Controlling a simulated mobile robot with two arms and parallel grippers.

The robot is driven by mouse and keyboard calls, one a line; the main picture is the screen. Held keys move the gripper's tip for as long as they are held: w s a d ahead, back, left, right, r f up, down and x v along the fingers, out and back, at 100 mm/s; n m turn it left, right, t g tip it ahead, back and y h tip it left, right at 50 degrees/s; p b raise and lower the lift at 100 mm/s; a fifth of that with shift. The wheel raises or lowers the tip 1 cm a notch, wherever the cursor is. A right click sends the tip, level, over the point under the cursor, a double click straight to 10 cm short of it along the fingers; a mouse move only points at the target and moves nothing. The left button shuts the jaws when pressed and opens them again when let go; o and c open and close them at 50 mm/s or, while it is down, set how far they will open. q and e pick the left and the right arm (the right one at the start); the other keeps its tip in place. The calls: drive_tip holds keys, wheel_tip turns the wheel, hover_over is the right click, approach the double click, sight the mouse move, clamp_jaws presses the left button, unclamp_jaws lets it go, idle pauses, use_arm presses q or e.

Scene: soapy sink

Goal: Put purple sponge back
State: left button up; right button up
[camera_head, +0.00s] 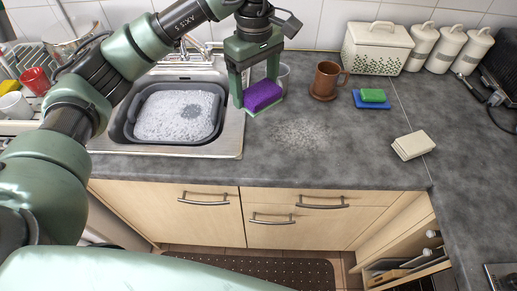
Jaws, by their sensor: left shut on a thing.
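The purple sponge (262,95) is between the fingers of my left gripper (259,100), at the right edge of the sink. My left gripper is shut on it, fingers pointing down. A pale green layer or piece shows just under the sponge; I cannot tell if it is part of it or whether it touches the counter. A green sponge (373,95) lies on a blue sponge (371,103) farther right on the counter. My right gripper is not in view.
The sink basin (177,110) holds foamy water. A glass (283,75) stands behind the gripper, with a brown mug (325,80) to its right. A speckled wet or crumbly patch (300,133) lies on the counter. A cream block (413,145) lies to the right.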

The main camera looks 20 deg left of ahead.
use_arm(q)
drive_tip(key=p, duration=0.4)
hover_over(257, 149)
wheel_tip(257, 149, down, 14)
drive_tip(key=shift+s+a+f, duration=0.1)
drive_tip(key=shift+s, duration=0.05)
wheel_tip(257, 149, down, 5)
drive_tip(key=shift+f+p, duration=0.15)
drive_tip(key=shift+p, duration=0.35)
drive_tip(key=shift+f, duration=0.1)
drive_tip(key=shift+f+b, duration=0.15)
drive_tip(key=shift+b, duration=0.15)
drive_tip(key=o, duration=1)
drive_tip(key=shift+c, duration=0.2)
drive_tip(key=shift+o, duration=1.2)
